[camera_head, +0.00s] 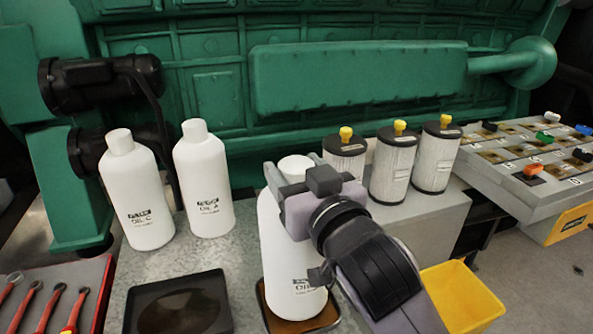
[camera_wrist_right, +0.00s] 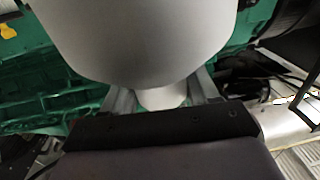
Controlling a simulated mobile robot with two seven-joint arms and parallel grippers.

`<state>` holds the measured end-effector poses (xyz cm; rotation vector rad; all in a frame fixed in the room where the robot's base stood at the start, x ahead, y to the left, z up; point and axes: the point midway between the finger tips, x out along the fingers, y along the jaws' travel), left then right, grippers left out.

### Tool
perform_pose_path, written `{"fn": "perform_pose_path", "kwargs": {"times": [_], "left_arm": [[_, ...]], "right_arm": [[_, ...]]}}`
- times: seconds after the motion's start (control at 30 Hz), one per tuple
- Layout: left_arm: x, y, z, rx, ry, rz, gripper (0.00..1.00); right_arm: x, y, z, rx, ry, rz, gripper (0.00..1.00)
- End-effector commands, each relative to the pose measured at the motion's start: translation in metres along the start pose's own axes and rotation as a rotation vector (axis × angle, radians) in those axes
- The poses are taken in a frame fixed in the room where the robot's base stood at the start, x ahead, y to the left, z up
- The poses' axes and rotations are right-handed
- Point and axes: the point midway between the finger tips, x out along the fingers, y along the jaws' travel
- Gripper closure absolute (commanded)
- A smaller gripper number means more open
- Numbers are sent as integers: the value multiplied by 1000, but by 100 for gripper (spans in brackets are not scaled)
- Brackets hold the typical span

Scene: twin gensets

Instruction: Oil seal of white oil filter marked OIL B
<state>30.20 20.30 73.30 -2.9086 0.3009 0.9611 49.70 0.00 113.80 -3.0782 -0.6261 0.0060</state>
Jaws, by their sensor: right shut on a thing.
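A white bottle-shaped oil filter (camera_head: 287,255) stands upright in the middle of the head view; its label shows OIL, but I cannot read the letter. My right gripper (camera_head: 296,188) is shut on its neck from above. In the right wrist view the white body (camera_wrist_right: 135,40) fills the top, with the neck between the fingers (camera_wrist_right: 163,95). The filter's lower end is over or in a small dish with amber oil (camera_head: 326,318); I cannot tell whether it touches. The seal on its end is hidden. My left gripper is not in view.
White filters OIL-C (camera_head: 137,195) and OIL A (camera_head: 205,185) stand at the left. A black tray (camera_head: 180,303) lies in front of them. Pleated filters with yellow knobs (camera_head: 393,168) stand behind. A yellow bin (camera_head: 462,297), a sample panel (camera_head: 545,165) and red-handled tools (camera_head: 75,308) flank the bench.

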Motion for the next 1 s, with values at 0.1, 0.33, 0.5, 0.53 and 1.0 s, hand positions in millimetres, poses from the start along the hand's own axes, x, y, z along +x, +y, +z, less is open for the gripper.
{"fn": "perform_pose_path", "kwargs": {"times": [0.1,0.33,0.5,0.53,1.0], "left_arm": [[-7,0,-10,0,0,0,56],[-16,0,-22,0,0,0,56],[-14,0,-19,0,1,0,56],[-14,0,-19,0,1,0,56],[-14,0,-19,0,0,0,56]], "right_arm": [[-1,0,-17,1,14,-1,100],[-1,0,-31,0,15,-2,100],[-1,-1,-40,2,18,-2,100],[-1,-1,-42,2,17,-2,100],[-1,0,-50,0,15,-1,100]]}}
